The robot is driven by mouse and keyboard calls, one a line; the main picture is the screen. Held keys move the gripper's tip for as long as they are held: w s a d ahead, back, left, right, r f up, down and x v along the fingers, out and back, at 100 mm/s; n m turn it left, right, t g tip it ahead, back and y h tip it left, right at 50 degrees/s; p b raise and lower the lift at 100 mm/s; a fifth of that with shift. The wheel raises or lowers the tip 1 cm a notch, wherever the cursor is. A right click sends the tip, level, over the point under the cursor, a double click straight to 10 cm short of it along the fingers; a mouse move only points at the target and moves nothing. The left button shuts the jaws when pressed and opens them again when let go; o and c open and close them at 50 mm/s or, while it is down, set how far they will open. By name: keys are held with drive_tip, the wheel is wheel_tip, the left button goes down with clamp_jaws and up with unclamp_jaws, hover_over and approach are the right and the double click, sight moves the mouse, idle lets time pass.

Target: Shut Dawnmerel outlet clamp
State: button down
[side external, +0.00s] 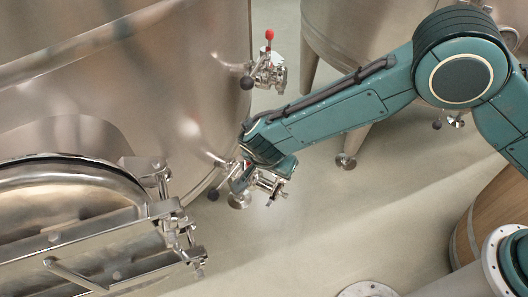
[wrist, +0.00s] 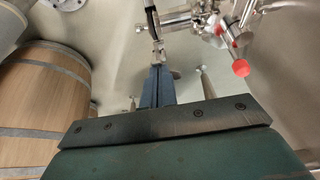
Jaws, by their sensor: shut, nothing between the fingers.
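A steel vat (side external: 165,80) has two outlet fittings on its lower wall; no name is readable on it. The lower fitting (side external: 268,184) is a steel valve with pipe clamps, partly hidden by my wrist. My gripper (side external: 238,179) is at this lower fitting. In the wrist view my gripper (wrist: 158,72) is shut and empty, its fingertips close to small steel clamp parts (wrist: 156,36). I cannot tell whether they touch, or whether the clamp is open.
The upper fitting (side external: 266,70) has a red-knobbed handle. A red knob (wrist: 240,68) shows right of my fingers in the wrist view. A hinged manway door (side external: 75,205) stands left. A wooden barrel (wrist: 45,85) is at left in the wrist view. Floor (side external: 300,235) right of the lower fitting is clear.

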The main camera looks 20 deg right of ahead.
drive_tip(key=s+a+f+t+h, duration=0.1)
drive_tip(key=s+a+f, duration=0.1)
drive_tip(key=f, duration=0.4)
drive_tip(key=s+a+f+t+h, duration=0.1)
drive_tip(key=s+a+f, duration=0.2)
drive_tip(key=f, duration=0.3)
drive_tip(key=shift+s+a+h, duration=0.2)
drive_tip(key=shift+a+h, duration=0.1)
drive_tip(key=shift+a, duration=0.45)
drive_tip(key=shift+d, duration=0.1)
drive_tip(key=shift+r, duration=0.1)
wheel_tip(320, 180, up, 22)
drive_tip(key=a, duration=0.1)
drive_tip(key=shift+w, duration=0.25)
idle(0.7)
